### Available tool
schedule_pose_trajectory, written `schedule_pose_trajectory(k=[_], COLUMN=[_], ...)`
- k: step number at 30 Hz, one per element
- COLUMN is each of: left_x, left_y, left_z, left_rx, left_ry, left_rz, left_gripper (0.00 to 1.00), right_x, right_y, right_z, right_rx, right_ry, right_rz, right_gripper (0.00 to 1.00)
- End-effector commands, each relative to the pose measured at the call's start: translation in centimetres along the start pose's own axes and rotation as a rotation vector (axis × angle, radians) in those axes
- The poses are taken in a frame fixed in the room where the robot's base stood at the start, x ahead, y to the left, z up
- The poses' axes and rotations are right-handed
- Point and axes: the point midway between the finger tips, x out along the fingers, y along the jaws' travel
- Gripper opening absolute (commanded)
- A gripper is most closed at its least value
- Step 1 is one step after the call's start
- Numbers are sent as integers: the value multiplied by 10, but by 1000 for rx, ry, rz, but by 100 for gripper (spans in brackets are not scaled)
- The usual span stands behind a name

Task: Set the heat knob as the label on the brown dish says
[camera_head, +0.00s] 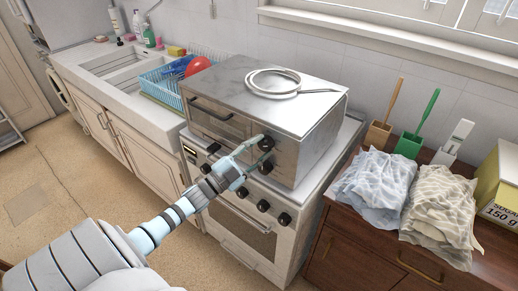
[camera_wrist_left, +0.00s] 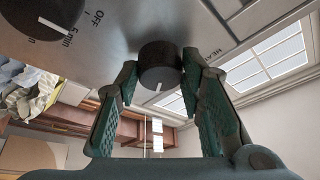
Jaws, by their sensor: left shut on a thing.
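The heat knob (camera_wrist_left: 160,62) is black and round with a white mark on its face, in the left wrist view. Part of a "HEAT" label shows on the panel beside it. My left gripper (camera_wrist_left: 158,80) has its fingers on both sides of this knob and is shut on it. In the head view, my left gripper (camera_head: 256,152) reaches the front right of the steel countertop oven (camera_head: 225,85), covering part of its knobs. I see no brown dish that I can make out, and no setting label on one. My right gripper is not in view.
A second knob (camera_wrist_left: 50,12) with "OFF" and "5 min" marks sits close by. The stove (camera_head: 235,235) below has its own row of black knobs. Crumpled cloths (camera_head: 372,185) lie on the brown dresser (camera_head: 340,245) at right.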

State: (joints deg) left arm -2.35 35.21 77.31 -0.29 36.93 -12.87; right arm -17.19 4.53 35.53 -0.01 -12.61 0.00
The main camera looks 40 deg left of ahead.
Motion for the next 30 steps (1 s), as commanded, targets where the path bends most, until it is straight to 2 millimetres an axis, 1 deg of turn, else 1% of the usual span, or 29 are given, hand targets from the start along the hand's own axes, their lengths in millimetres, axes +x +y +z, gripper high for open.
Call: schedule_pose_trajectory(k=[16,17,18,20,28,30], left_x=[0,0,0,0,0,-3], left_y=[0,0,0,0,0,0], left_z=[0,0,0,0,0,0], left_rx=[24,24,24,23,23,23], left_ry=[-1,-1,0,0,0,0], left_rz=[11,11,11,11,10,11], left_gripper=[7,40,46,55,55,55], right_x=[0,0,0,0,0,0], right_y=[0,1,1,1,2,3], right_z=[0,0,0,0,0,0], right_rx=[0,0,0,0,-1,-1], right_ry=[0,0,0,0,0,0], right_rz=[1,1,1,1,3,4], right_gripper=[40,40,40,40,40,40])
